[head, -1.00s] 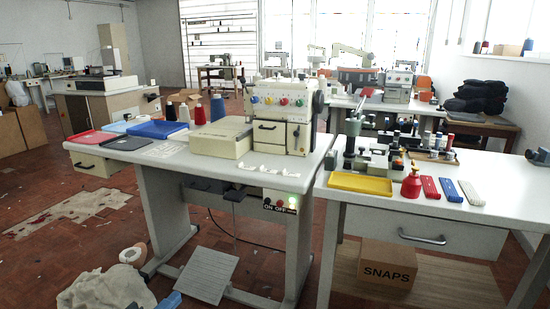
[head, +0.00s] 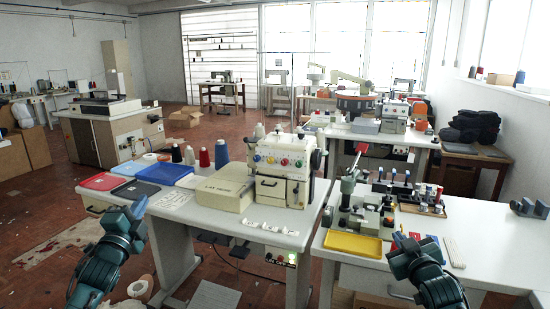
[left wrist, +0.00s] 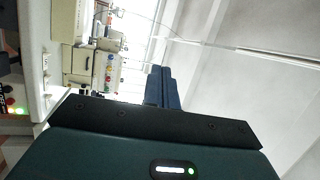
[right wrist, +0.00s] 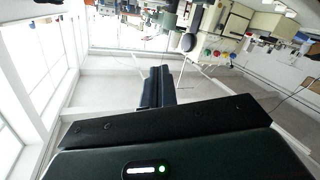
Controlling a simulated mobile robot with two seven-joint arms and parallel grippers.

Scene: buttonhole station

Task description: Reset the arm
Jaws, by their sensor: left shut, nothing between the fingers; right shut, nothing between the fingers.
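My left gripper (head: 139,205) is in front of the left table in the head view, raised, with its fingers together and nothing between them. In the left wrist view its dark blue fingers (left wrist: 162,86) are pressed together. My right gripper (head: 399,240) is over the front part of the right table, near the yellow tray, also shut and empty. Its closed fingers show in the right wrist view (right wrist: 157,86). In the head view the right gripper hides part of the table top behind it.
The left table holds a buttonhole machine (head: 281,165), a beige box (head: 224,187), flat trays and thread cones (head: 221,155). The right table holds a yellow tray (head: 353,244), a green-grey press (head: 349,195) and a white strip (head: 454,252). The right table's far right is mostly bare.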

